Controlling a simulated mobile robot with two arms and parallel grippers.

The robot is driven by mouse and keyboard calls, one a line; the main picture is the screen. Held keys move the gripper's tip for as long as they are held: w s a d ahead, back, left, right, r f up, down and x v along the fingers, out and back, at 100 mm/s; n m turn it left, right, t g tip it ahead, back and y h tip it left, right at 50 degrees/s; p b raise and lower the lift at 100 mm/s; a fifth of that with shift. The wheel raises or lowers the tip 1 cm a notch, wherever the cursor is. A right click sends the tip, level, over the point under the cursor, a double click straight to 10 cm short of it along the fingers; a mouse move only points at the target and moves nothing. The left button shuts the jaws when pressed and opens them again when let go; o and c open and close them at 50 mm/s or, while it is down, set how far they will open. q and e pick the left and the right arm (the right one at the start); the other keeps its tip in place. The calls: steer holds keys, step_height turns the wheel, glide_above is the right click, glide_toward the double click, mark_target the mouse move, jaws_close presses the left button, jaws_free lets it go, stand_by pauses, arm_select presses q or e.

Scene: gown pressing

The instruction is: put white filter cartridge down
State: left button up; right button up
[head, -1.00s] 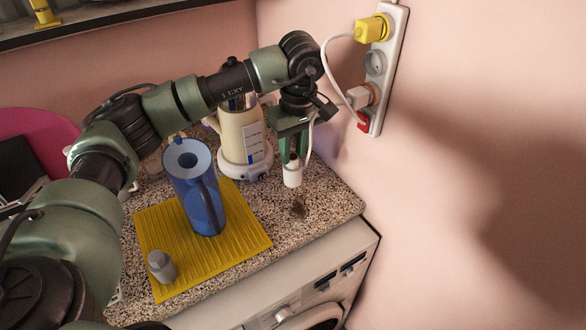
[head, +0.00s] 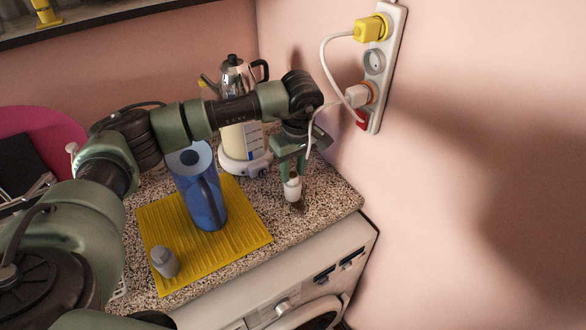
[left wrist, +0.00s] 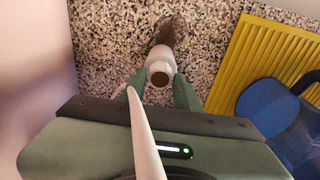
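The white filter cartridge (head: 292,188) is upright between the fingers of my left gripper (head: 291,178), low over the speckled countertop near its right end. It also shows in the left wrist view (left wrist: 161,62), between the green fingertips of the left gripper (left wrist: 160,88), with a dark round opening facing the camera. The left gripper looks shut on it. I cannot tell whether its bottom touches the counter. A dark patch (left wrist: 172,32) lies on the counter just beyond it. My right gripper is not in view.
A blue pitcher (head: 206,201) and a grey cap-like piece (head: 164,262) stand on a yellow ribbed mat (head: 237,244). A kettle (head: 234,76) is behind the arm. A wall power strip (head: 386,92) with cords is at right. The counter (head: 340,198) ends above a white washing machine (head: 333,271).

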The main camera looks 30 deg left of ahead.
mark_target(296, 185)
arm_select(q)
steer(key=shift+o, duration=0.9)
steer(key=shift+r, duration=0.1)
steer(key=shift+r, duration=0.15)
steer(key=shift+w+r, duration=0.1)
steer(key=shift+r, duration=0.2)
step_height(296, 185, up, 11)
steer(key=d+b, duration=0.1)
steer(key=b, duration=0.2)
steer(key=shift+s+d+r, duration=0.15)
steer(key=shift+s, duration=0.3)
